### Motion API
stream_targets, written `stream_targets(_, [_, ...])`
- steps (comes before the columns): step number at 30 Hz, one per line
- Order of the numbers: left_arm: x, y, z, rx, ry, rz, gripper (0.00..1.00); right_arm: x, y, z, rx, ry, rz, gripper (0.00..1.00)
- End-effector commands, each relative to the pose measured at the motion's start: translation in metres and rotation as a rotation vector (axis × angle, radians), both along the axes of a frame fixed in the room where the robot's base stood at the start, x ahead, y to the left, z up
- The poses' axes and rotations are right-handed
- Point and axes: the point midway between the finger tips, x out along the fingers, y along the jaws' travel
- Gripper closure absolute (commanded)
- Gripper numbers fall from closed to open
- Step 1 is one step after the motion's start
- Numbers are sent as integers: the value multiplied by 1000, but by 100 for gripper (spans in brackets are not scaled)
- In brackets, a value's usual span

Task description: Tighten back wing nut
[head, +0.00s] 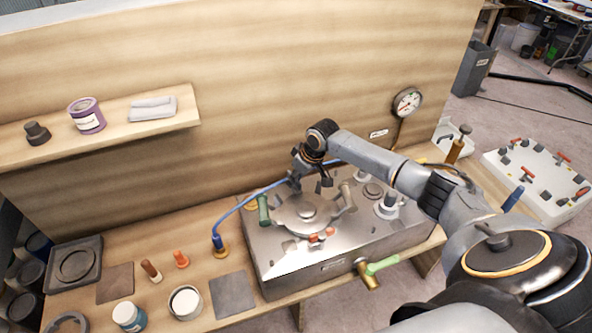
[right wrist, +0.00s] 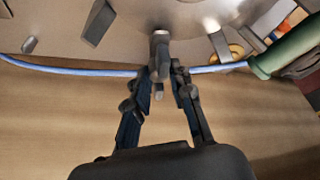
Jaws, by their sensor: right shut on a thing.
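The metal box (head: 330,250) carries a round lid (head: 288,215) with a knob in its middle. My right gripper (head: 296,181) reaches down at the back edge of this lid. In the right wrist view my right gripper (right wrist: 164,82) is shut on the back wing nut (right wrist: 160,48), a grey metal piece at the lid's edge. In the head view the gripper hides this nut. My left gripper is not in view.
A blue hose (head: 240,205) runs behind the gripper and also crosses the right wrist view (right wrist: 80,70). A plywood wall (head: 300,80) stands close behind. A pressure gauge (head: 407,102), a white tray (head: 540,175) and jars (head: 186,302) are around.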

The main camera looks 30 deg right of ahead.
Motion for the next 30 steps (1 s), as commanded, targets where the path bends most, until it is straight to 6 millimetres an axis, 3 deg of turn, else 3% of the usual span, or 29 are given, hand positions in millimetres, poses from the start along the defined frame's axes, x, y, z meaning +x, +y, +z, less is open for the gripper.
stream_targets(1, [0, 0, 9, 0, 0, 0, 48, -1, 2, 3, 2, 3, -27, 100])
stream_targets(9, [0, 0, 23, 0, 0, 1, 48, -1, 2, 1, 1, 3, -140, 100])
stream_targets(25, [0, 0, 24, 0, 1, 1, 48, -1, 2, -1, 1, 3, -171, 100])
stream_targets(26, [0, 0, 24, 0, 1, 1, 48, -1, 2, -1, 1, 3, -171, 76])
stream_targets(29, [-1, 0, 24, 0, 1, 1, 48, -1, 1, -1, 1, 2, -170, 55])
stream_targets(30, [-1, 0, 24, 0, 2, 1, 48, -1, 1, -1, 1, 2, -170, 55])
